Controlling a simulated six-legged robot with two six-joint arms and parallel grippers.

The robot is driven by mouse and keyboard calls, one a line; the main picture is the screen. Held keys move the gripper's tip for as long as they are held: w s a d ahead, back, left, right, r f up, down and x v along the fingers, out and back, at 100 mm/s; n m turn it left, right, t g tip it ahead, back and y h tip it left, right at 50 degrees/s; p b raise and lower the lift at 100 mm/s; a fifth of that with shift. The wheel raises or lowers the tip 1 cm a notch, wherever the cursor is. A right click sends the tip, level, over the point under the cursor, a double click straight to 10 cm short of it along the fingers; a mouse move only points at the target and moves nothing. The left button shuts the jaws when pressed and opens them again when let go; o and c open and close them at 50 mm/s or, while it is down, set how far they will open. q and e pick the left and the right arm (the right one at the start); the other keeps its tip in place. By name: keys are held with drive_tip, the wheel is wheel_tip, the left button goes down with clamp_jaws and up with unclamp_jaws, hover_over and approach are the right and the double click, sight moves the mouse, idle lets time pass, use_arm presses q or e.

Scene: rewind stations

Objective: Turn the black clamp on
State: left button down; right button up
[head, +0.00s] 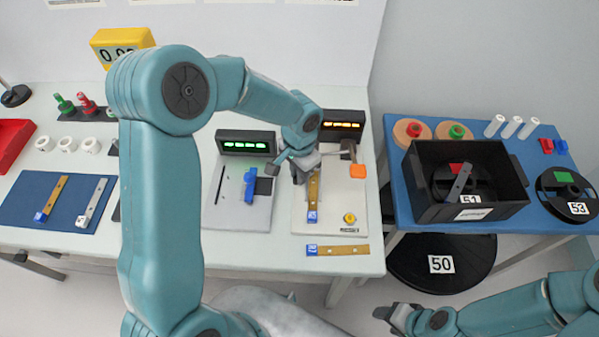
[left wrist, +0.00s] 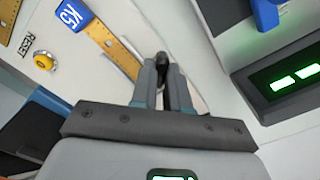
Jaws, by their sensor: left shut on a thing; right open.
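My left gripper (head: 298,176) is over the left part of the white station panel (head: 335,205) with the orange display. In the left wrist view my left gripper (left wrist: 163,85) is shut on a small dark piece, which looks like part of the black clamp (left wrist: 162,62). In the head view the gripper hides most of this spot. A wooden ruler with a blue tag (head: 313,214) lies just beside the fingers and also shows in the left wrist view (left wrist: 112,45). My right gripper (head: 388,316) is open and empty, low at the right, away from the table.
The neighbouring panel has a green display (head: 246,143) and a blue handle (head: 250,185). A black crate (head: 425,195) stands on the blue table to the right.

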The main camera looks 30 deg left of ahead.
use_arm(q)
drive_tip(key=m, duration=0.3)
drive_tip(key=shift+w+m, duration=0.1)
drive_tip(key=shift+m, duration=2)
drive_tip(key=c, duration=1.1)
unclamp_jaws()
wheel_tip(320, 180, up, 16)
drive_tip(key=shift+r, duration=0.2)
